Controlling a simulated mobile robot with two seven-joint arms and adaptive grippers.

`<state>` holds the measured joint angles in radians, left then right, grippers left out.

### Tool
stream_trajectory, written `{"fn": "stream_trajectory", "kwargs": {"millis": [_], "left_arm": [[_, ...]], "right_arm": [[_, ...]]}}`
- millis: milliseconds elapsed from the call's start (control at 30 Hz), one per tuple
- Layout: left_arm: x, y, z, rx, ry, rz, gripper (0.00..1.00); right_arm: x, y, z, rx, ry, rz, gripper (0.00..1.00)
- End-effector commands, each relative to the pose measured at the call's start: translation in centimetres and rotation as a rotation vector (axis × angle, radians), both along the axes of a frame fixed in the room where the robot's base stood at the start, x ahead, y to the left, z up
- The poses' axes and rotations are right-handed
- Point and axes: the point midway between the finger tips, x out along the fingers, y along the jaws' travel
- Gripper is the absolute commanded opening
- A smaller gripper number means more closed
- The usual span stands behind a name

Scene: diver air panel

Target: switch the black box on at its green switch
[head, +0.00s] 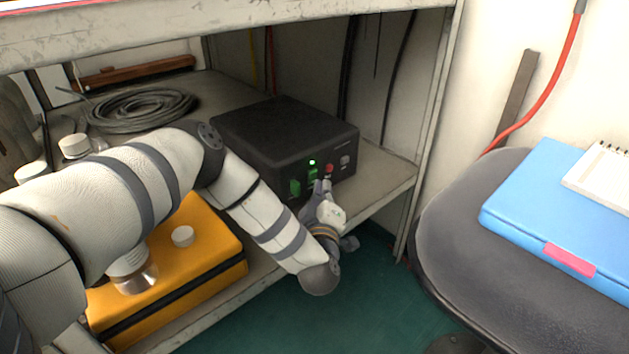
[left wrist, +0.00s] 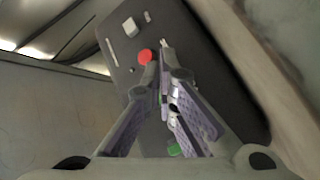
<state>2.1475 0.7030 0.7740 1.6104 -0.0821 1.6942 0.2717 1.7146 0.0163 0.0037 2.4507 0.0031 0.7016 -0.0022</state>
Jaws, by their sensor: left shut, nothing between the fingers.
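The black box (head: 270,132) sits on the shelf with its front panel facing the aisle. A small green light (head: 312,162) glows on the panel. Below it is a green part (head: 312,175), probably the green switch, close to my fingertips; another green part (head: 295,188) is lower left. A red button (head: 329,168) is to the right and also shows in the left wrist view (left wrist: 145,56). My left gripper (head: 322,184) is shut and empty, its tips at or just before the panel (left wrist: 190,60); contact is unclear. The fingers hide part of the panel. My right gripper is out of view.
A yellow case (head: 215,235) lies on the shelf below my left arm. A coiled grey cable (head: 140,110) lies behind. The upper shelf edge (head: 250,20) runs above the box. A dark chair seat (head: 460,225) with a blue folder (head: 545,215) stands at right.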

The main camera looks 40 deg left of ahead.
Motion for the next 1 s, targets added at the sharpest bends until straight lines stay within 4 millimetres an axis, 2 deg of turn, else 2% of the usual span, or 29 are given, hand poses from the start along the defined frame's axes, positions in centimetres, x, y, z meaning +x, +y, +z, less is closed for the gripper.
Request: {"fn": "stream_trajectory", "kwargs": {"millis": [200,500,1000], "left_arm": [[-0.1,-1.1,0.2,0.0,-0.001,-0.001,0.0],[-0.1,-1.3,0.2,-0.001,-0.001,-0.001,0.0],[-0.4,-5.9,0.8,0.0,-0.001,-0.002,0.0]], "right_arm": [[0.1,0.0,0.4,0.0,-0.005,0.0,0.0],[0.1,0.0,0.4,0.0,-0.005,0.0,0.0],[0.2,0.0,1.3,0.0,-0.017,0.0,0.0]]}}
